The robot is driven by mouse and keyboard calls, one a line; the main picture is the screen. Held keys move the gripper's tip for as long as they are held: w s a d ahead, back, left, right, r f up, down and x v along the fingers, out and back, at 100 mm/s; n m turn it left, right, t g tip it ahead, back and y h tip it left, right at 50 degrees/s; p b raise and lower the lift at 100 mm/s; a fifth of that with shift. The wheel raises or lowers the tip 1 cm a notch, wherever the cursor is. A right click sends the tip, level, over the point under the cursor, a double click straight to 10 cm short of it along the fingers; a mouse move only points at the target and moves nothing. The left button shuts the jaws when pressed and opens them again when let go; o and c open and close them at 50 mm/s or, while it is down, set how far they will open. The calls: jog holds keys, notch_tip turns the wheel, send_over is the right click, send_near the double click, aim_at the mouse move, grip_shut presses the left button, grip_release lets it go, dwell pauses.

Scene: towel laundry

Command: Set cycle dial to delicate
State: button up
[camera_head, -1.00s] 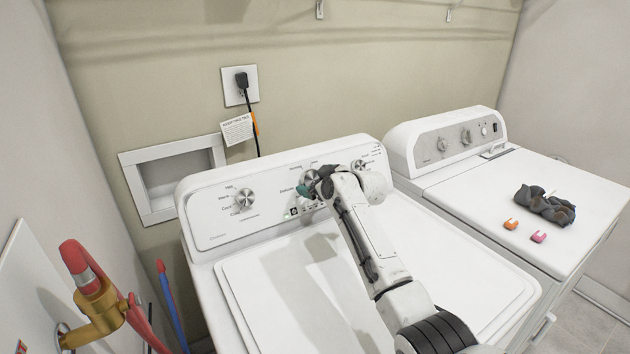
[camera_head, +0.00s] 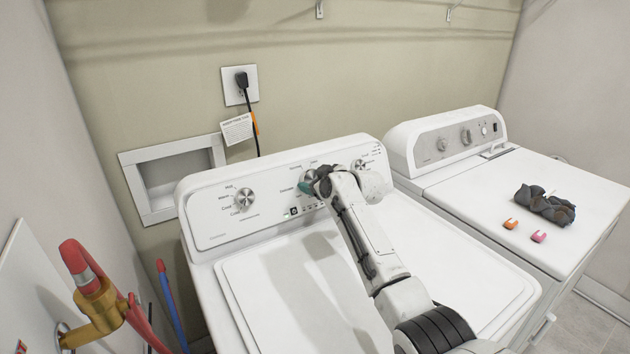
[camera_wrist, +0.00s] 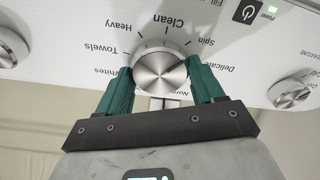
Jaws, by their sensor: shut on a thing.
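The cycle dial (camera_wrist: 160,70) is a round silver knob in the middle of the washer's control panel. In the wrist view its labels appear upside down: "Heavy" and "Towels" to the left, "Clean" above, "Spin" and "Delicate" (camera_wrist: 238,72) to the right. My gripper (camera_wrist: 161,75) is shut on the dial, with one green finger on each side of it. I cannot tell for sure where the dial points. In the head view the dial (camera_head: 308,177) is partly hidden behind my gripper (camera_head: 309,186).
The washer's temperature knob (camera_head: 244,199) is on the left of the panel, and another knob (camera_head: 360,165) is on the right. A lit power button (camera_wrist: 248,12) is near the dial. A dryer (camera_head: 460,185) stands to the right, with a dark cloth (camera_head: 544,204) on top.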

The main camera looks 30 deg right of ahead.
jog(key=shift+c, duration=0.3)
jog(key=m, duration=0.4)
jog(key=shift+a+m, duration=0.1)
jog(key=shift+m, duration=0.2)
jog(key=shift+m+h, duration=0.4)
jog(key=shift+m, duration=1.5)
jog(key=o, duration=1)
jog(key=shift+o, duration=0.2)
jog(key=shift+s, duration=0.1)
jog(key=v, duration=1)
jog(key=shift+s+r, duration=0.15)
jog(key=shift+s, duration=0.15)
